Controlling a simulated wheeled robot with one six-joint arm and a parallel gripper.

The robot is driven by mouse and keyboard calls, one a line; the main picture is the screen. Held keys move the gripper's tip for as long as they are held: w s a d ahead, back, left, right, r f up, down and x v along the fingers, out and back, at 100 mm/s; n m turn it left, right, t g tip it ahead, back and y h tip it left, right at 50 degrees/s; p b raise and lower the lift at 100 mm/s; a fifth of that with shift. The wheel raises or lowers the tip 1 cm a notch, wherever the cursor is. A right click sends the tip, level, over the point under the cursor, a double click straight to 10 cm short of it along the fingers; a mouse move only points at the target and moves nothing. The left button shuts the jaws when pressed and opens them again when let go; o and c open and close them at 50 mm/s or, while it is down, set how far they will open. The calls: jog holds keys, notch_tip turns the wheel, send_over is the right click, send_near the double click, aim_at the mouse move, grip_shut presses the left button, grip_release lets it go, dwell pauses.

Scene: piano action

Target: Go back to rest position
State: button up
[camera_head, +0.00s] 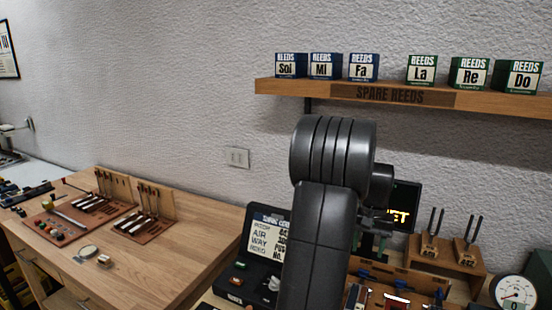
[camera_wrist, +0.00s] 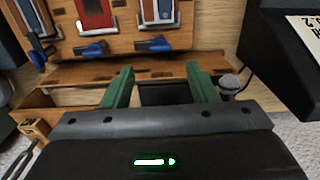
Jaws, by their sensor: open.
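My gripper (camera_wrist: 160,85) shows in the wrist view with its two green fingers spread apart and nothing between them. It hangs over a wooden rack (camera_wrist: 120,72) with blue levers and colored slots. In the head view my dark arm rises in front of the bench and hides part of it. The gripper itself is mostly hidden behind the arm there.
A shelf marked SPARE REEDS (camera_head: 390,94) holds several reed boxes. Tuning forks (camera_head: 435,236), a dial gauge (camera_head: 514,294) and a lit display (camera_head: 403,215) stand right of my arm. A black tester case (camera_head: 262,250) stands left of it. The left wooden bench (camera_head: 170,245) has bare areas.

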notch_tip(320, 180, up, 6)
send_over(363, 270)
notch_tip(363, 270, down, 14)
jog(key=shift+s+r+p, duration=0.1)
jog(key=shift+r+p, duration=0.05)
jog(key=shift+p, duration=0.25)
jog(key=shift+d+r+m, duration=0.1)
jog(key=shift+m, duration=0.3)
jog(key=m, duration=0.3)
jog(key=shift+m, duration=0.4)
jog(key=m+p, duration=0.1)
jog(key=m, duration=0.3)
jog(key=shift+m, duration=0.4)
jog(key=m, duration=0.4)
jog(key=shift+m+p, duration=0.3)
jog(key=shift+p, duration=0.1)
jog(key=shift+m+p, duration=0.45)
jog(key=shift+m, duration=1.55)
jog(key=shift+r, duration=0.15)
